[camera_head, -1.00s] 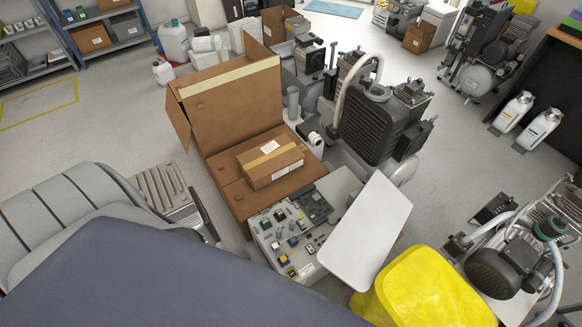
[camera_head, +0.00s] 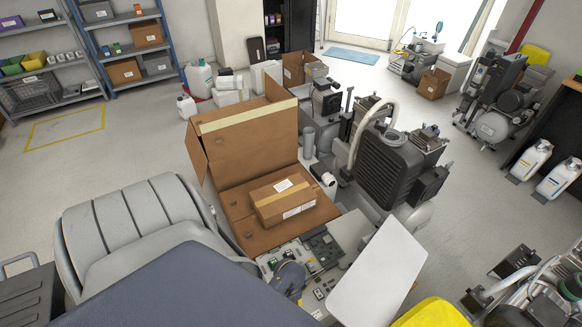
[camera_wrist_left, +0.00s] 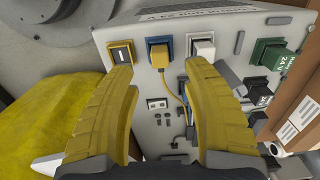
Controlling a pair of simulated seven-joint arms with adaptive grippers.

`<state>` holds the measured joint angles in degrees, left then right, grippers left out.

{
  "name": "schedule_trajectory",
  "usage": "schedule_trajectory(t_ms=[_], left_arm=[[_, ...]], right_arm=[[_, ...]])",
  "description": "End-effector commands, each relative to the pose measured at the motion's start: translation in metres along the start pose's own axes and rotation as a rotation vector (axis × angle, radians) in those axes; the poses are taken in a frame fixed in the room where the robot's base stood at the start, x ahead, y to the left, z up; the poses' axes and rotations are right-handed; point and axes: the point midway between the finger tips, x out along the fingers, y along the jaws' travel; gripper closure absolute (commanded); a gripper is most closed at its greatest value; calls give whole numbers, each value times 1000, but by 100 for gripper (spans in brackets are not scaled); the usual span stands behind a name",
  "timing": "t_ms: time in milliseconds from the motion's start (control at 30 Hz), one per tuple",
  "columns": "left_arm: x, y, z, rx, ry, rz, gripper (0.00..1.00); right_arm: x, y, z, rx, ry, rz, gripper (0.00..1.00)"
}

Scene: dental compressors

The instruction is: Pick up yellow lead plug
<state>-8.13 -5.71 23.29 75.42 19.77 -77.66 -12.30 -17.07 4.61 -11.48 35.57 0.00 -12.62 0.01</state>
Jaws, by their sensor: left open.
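In the left wrist view, a yellow lead plug (camera_wrist_left: 160,57) sits at the blue socket on a pale panel (camera_wrist_left: 146,110). Its yellow cable runs down the panel to the right, toward a small blue part. My left gripper (camera_wrist_left: 160,69) is open, with its yellow fingers on either side of the plug and cable. No contact with the plug shows. In the head view the panel (camera_head: 318,283) is partly covered by a dark rounded part, and I cannot make out the plug there. My right gripper is not in view.
Beside the plug are a yellow-framed socket (camera_wrist_left: 121,53), a white socket (camera_wrist_left: 201,46) and a green socket (camera_wrist_left: 270,54). A yellow bag (camera_head: 432,315) is near the panel. A cardboard box (camera_head: 283,199) and a white board (camera_head: 378,275) flank the panel.

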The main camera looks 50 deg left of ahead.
Motion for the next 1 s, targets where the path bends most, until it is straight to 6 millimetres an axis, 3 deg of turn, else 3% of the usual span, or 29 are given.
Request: schedule_trajectory(t_ms=[600, 1000], left_arm=[[52, 0, 0, 1, 0, -1, 51], [59, 0, 0, 1, 1, -1, 51]], right_arm=[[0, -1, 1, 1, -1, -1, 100], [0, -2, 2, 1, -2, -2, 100]])
